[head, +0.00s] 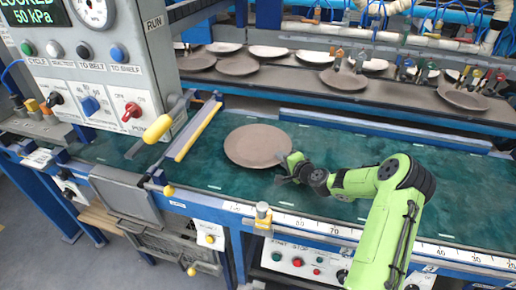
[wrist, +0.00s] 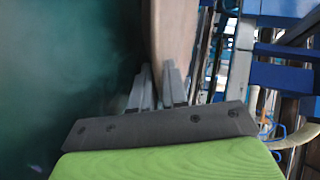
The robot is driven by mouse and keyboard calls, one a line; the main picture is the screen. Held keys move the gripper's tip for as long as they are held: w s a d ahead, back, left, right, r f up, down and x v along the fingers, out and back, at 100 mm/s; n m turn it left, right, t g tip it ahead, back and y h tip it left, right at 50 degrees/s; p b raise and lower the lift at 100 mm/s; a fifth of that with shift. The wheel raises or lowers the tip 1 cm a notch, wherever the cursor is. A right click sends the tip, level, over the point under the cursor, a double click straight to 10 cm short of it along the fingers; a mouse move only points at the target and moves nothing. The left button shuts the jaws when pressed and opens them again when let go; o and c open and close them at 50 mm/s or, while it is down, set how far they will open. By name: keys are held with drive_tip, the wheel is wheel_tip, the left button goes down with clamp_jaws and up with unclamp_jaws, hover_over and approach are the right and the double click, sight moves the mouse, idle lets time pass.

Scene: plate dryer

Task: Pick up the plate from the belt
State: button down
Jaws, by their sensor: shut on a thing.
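The brown plate (head: 257,145) is over the teal belt (head: 350,165) in the head view, left of my gripper (head: 287,168). My gripper is shut on the plate's right edge. In the wrist view the plate (wrist: 173,32) shows edge-on as a tan band, with the fingers of my gripper (wrist: 160,88) on either side of its rim. The teal belt also fills the left of the wrist view (wrist: 60,80). I cannot tell whether the plate touches the belt or is slightly above it.
A shelf (head: 215,85) with several plates runs behind the belt. A control box (head: 100,60) with knobs hangs at the upper left, and a yellow-edged bar (head: 198,132) crosses the belt left of the plate. A numbered rail (head: 310,223) edges the front.

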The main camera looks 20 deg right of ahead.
wheel_tip(320, 180, up, 18)
drive_tip(key=p, duration=0.4)
drive_tip(key=shift+p, duration=0.3)
